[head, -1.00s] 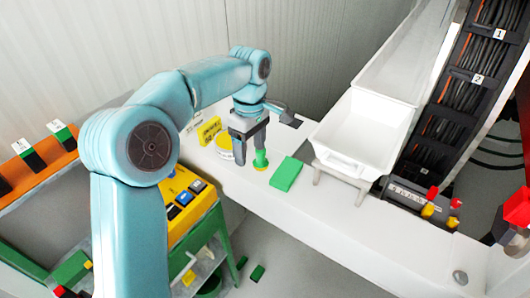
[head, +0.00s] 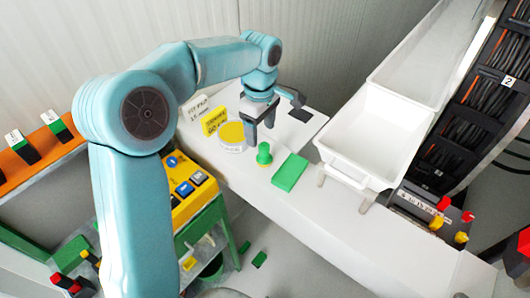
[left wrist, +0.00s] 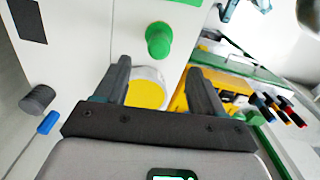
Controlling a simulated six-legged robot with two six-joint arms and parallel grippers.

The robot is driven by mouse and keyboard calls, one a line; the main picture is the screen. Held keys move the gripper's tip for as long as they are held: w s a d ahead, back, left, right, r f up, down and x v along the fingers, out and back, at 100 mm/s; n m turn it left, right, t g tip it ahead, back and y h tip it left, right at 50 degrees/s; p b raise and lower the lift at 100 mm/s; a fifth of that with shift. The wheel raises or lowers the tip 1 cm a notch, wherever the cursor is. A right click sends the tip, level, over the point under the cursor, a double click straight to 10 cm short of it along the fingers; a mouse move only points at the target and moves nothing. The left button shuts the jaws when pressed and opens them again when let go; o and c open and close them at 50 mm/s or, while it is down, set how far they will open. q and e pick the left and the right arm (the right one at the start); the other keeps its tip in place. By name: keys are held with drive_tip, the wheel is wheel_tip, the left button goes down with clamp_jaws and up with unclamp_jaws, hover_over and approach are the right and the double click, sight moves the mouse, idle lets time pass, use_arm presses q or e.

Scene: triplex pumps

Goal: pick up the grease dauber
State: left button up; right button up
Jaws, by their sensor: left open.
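A green knobbed piece with a wider foot, which I take for the grease dauber (head: 264,154), stands upright on the white bench top (head: 310,222). It also shows in the left wrist view (left wrist: 158,40), beyond the fingertips. My left gripper (head: 261,132) is open and empty above and slightly behind it, apart from it. In the left wrist view the open fingers (left wrist: 160,78) have a round yellow-topped tin (left wrist: 146,92) showing between them. This tin (head: 232,134) is left of the gripper in the head view. My right gripper is not in view.
A flat green block (head: 290,172) lies right of the dauber. White trays (head: 365,140) stand further right. A yellow sign (head: 214,121) and white sign (head: 190,108) stand behind the tin. A yellow box with buttons (head: 188,187) is lower left. The bench front is bare.

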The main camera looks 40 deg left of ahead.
sight(264, 145)
use_arm(q)
drive_tip(key=shift+d+f, duration=0.2)
drive_tip(key=shift+f, duration=1)
drive_tip(key=shift+a+f, duration=0.1)
drive_tip(key=shift+f, duration=0.2)
drive_tip(key=shift+s+f+p, duration=0.1)
drive_tip(key=shift+f+p, duration=0.2)
drive_tip(key=shift+p, duration=0.1)
drive_tip(key=f, duration=0.1)
drive_tip(key=f+p, duration=0.1)
drive_tip(key=f, duration=0.1)
drive_tip(key=shift+w+d+f, duration=0.25)
drive_tip(key=shift+d+f, duration=0.15)
drive_tip(key=shift+a+f, duration=0.1)
drive_tip(key=shift+f, duration=0.35)
drive_tip(key=shift+c, duration=1)
drive_tip(key=c, duration=1)
drive_tip(key=shift+s, duration=0.1)
clamp_jaws()
